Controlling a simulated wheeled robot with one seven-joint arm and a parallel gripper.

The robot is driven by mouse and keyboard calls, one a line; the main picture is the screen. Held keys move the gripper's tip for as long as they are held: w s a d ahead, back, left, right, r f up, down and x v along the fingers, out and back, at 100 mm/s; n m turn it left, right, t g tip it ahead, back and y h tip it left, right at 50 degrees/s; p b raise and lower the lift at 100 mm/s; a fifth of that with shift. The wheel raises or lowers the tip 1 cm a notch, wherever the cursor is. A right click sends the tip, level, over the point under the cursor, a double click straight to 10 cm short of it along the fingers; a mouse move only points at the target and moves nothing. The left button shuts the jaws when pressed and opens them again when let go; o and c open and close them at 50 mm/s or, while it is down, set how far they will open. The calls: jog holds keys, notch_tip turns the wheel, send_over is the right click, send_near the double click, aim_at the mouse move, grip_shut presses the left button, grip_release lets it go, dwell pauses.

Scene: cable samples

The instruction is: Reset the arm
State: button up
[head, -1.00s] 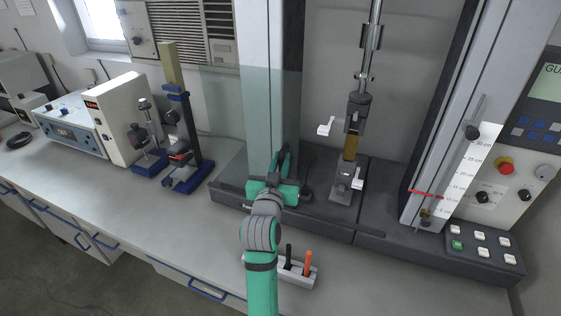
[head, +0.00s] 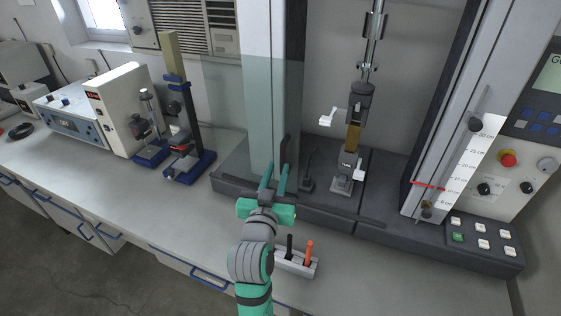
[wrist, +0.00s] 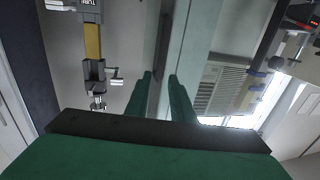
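My arm shows in the head view, with my green gripper (head: 273,180) pointing away from me, in front of the testing machine's transparent shield. In the wrist view its two fingers (wrist: 160,98) stand apart with nothing between them. The gripper is open and empty. The testing machine's clamps (head: 352,142) stand to the right of the gripper, with a tan cable sample (head: 352,138) between the upper and lower clamp. The clamps and sample also show in the wrist view (wrist: 92,42), apart from my fingers.
A transparent shield (head: 222,110) stands just beyond my gripper. A small holder (head: 295,264) with a black and an orange-handled tool sits close to my arm. A blue-based stand (head: 190,165) and bench instruments (head: 72,125) are at left. Bench space left of my arm is clear.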

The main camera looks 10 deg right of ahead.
jog(key=shift+v, duration=0.85)
jog(key=s+a+f+n+g+y, duration=0.1)
jog(key=s+f+n+y, duration=0.1)
jog(key=s+f, duration=0.8)
jog(key=s+a+f+n+y, duration=0.2)
jog(key=s+f, duration=0.7)
jog(key=f, duration=0.3)
jog(key=s+a+f+g+y, duration=0.1)
jog(key=s+f, duration=0.1)
jog(key=s, duration=2.2)
jog(key=shift+a+f+m, duration=0.15)
jog(key=shift+f+m, duration=0.05)
jog(key=shift+m, duration=0.2)
